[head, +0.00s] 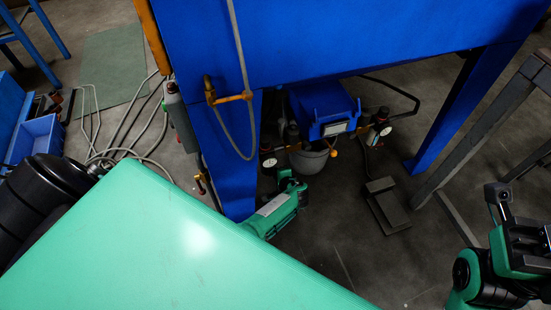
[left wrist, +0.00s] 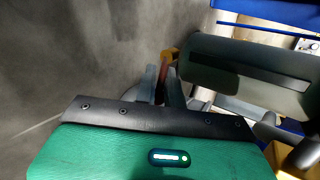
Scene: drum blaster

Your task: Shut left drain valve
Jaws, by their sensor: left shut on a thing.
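The drain valve handle (left wrist: 164,72), reddish with a yellow-orange end, shows in the left wrist view beside a large grey cylindrical vessel (left wrist: 250,72). My left gripper (left wrist: 163,86) is shut on this handle, with its grey fingers on either side of it. In the head view my green left gripper (head: 293,192) reaches under the blue machine, just below the grey bowl-shaped vessel (head: 308,161). Its fingertips and the handle between them are hard to make out there. A small orange knob (head: 333,153) shows to the right of the vessel.
The blue machine body (head: 350,40) overhangs the area, with a leg (head: 232,170) close left of my left arm. A dark pedal (head: 387,205) lies on the floor. Hoses (head: 120,135) and a blue bin (head: 38,138) are at the left.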

